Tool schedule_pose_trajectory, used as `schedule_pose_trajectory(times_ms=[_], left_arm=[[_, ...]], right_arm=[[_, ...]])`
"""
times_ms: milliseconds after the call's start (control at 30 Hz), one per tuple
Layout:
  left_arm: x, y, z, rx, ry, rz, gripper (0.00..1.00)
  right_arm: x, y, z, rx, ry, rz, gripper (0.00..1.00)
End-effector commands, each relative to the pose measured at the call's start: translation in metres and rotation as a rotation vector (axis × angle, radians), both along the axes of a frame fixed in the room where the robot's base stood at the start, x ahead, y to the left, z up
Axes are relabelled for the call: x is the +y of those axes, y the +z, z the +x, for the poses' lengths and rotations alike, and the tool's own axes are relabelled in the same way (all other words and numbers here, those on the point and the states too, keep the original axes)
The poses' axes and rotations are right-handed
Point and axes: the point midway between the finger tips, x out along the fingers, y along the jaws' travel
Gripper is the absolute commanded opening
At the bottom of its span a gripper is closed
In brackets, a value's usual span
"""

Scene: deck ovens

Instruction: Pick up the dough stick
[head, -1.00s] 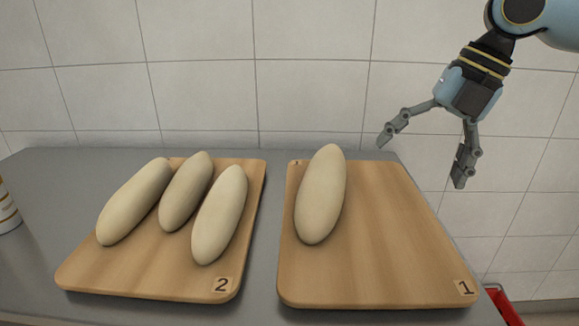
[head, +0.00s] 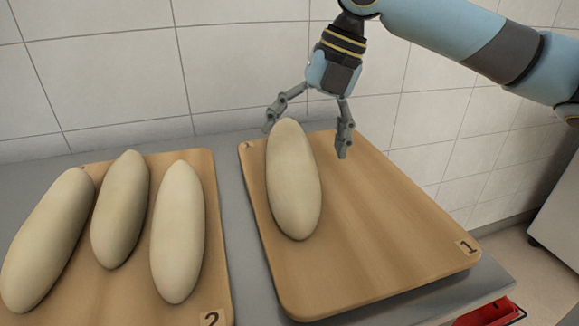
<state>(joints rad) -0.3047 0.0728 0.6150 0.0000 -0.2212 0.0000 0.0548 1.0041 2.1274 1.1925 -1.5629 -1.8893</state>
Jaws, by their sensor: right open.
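One pale dough stick (head: 293,185) lies lengthwise on the left part of the wooden board marked 1 (head: 385,240). Three more dough sticks lie side by side on the board marked 2 (head: 215,240): a left one (head: 45,240), a middle one (head: 120,210) and a right one (head: 178,232). My right gripper (head: 307,142) is open and empty, pointing down at the far end of the dough stick on board 1. One finger shows at the left of that end and the other to its right. I cannot tell whether either touches it. My left gripper is not in view.
The boards lie on a grey counter (head: 245,270) against a white tiled wall (head: 230,70). The right part of board 1 is bare. A red object (head: 490,312) shows below the counter's right edge, and a grey unit (head: 560,225) stands at far right.

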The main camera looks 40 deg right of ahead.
Motion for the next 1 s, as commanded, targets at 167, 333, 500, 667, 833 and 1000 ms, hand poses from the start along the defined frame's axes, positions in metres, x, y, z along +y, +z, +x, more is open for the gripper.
schedule_pose_trajectory(times_ms=[167,333,500,667,833,1000], left_arm=[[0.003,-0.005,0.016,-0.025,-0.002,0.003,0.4],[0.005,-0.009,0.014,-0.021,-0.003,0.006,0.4],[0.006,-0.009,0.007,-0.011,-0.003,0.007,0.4],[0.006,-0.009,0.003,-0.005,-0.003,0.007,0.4],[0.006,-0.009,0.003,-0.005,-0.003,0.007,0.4],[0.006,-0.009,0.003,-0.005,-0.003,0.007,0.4]], right_arm=[[0.01,-0.023,0.004,0.002,-0.002,0.008,1.0],[0.015,-0.043,0.008,0.002,-0.001,0.004,1.0],[0.016,-0.046,0.009,0.002,0.0,0.002,1.0],[0.015,-0.046,0.009,0.001,-0.001,0.001,0.93],[0.015,-0.046,0.009,0.001,-0.001,0.001,0.71],[0.015,-0.046,0.009,0.002,-0.001,0.0,0.49]])
